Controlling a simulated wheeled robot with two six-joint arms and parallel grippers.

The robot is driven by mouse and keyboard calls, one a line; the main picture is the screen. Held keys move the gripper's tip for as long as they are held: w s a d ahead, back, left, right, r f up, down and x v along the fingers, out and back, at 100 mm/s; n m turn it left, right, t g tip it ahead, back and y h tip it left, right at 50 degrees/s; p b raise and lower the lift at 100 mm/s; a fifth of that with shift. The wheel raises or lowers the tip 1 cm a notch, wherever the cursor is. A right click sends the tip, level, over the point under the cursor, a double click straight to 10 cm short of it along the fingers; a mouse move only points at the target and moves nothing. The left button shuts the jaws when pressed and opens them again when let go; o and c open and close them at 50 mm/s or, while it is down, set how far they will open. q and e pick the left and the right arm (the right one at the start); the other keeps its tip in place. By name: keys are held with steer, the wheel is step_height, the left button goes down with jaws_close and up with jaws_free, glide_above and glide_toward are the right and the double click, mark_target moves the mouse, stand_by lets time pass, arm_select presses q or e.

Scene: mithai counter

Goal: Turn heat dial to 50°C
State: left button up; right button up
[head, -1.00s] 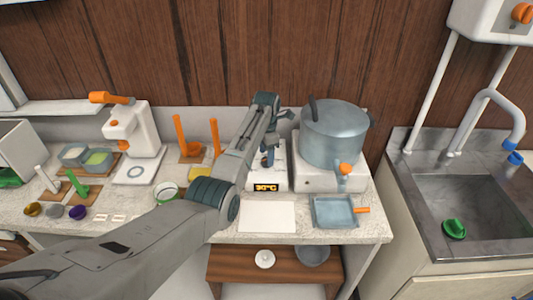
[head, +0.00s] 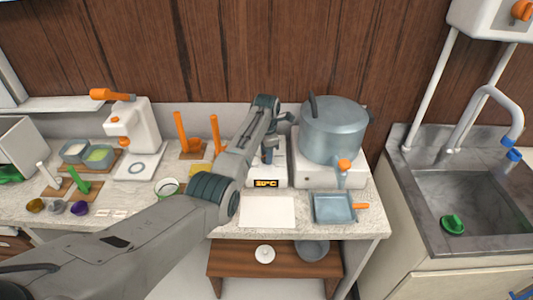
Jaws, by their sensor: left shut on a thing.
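A white heating unit (head: 280,174) stands on the counter with a small black display (head: 266,184) on its front. The display shows orange figures ending in 0°C; the first digit is too small to read surely. My left gripper (head: 268,152) is over the unit, pointing down, shut on the heat dial. The dial is mostly hidden behind the gripper and my left arm. My right gripper is not in view.
A large grey pot (head: 333,132) with an orange tap stands just right of the unit. A blue-grey tray (head: 333,209) and a white sheet (head: 267,212) lie in front. Orange-handled tools (head: 182,130) stand left. A sink (head: 475,205) is at the right.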

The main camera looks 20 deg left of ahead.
arm_select(q)
steer(key=shift+r+m+p, duration=0.1)
steer(key=shift+m+p, duration=0.25)
steer(key=shift+m, duration=0.35)
steer(key=m+p, duration=0.1)
steer(key=m, duration=0.2)
steer(key=m+p, duration=0.1)
steer(key=m, duration=0.5)
steer(key=shift+w+m+p, duration=0.1)
steer(key=shift+m+p, duration=0.2)
steer(key=shift+p, duration=0.1)
steer(key=m, duration=0.3)
steer(key=shift+m+p, duration=0.35)
steer(key=shift+m, duration=0.05)
steer(key=m, duration=0.4)
steer(key=m+p, duration=0.1)
steer(key=m, duration=0.3)
steer(key=shift+m, duration=0.6)
